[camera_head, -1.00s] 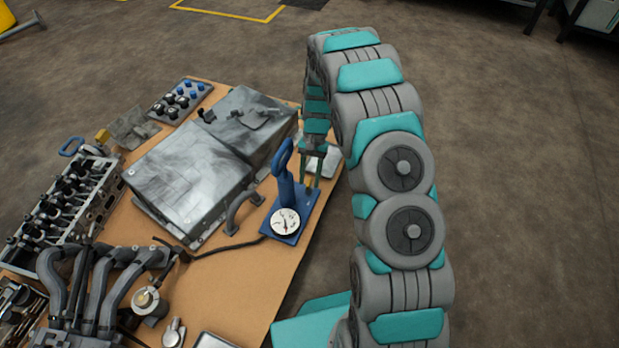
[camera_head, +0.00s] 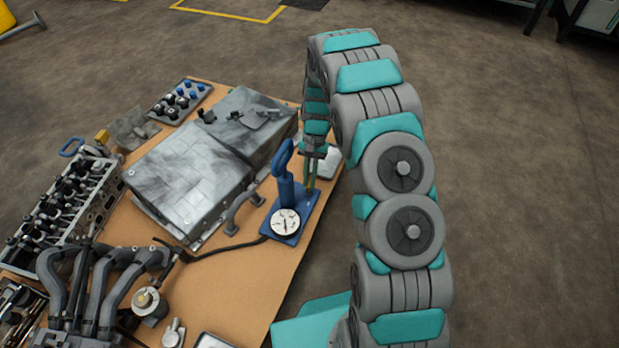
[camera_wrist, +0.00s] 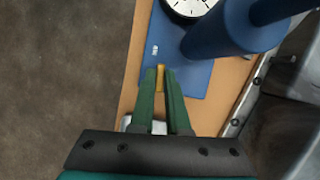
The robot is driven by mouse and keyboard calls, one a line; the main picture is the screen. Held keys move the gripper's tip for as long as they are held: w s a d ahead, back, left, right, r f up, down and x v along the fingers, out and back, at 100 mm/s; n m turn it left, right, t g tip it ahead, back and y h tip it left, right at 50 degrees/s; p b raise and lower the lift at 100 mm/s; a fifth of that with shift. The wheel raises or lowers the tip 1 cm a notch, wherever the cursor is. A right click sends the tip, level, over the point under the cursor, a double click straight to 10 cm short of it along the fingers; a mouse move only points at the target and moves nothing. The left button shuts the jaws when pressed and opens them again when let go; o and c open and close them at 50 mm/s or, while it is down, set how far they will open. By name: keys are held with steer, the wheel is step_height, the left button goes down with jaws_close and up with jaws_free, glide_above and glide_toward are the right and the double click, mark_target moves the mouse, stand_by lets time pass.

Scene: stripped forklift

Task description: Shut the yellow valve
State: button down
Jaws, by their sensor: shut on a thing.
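The yellow valve (camera_wrist: 160,78) shows in the wrist view as a small yellow lever on the blue base plate (camera_wrist: 190,85) of the hand pump. My gripper (camera_wrist: 161,72) is shut on it, with one green finger on each side. The fingers hide part of the valve. In the head view my gripper (camera_head: 311,183) points down at the pump base, right of the upright blue pump handle (camera_head: 284,172), and the valve is hard to make out. The white dial gauge (camera_head: 285,222) sits at the near end of the base.
The blue pump cylinder (camera_wrist: 225,30) stands close to my fingers. A grey metal box (camera_head: 185,175) lies left of the pump on the tan tabletop (camera_head: 235,290). A black hose (camera_head: 225,250) runs left from the gauge. Open floor (camera_head: 530,180) lies right of the table.

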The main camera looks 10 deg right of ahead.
steer(key=shift+s+m+y+p, duration=0.1)
steer(key=shift+m+y+p, duration=0.25)
steer(key=shift+m, duration=0.45)
steer(key=c, duration=0.9)
jaws_free()
steer(key=v, duration=0.8)
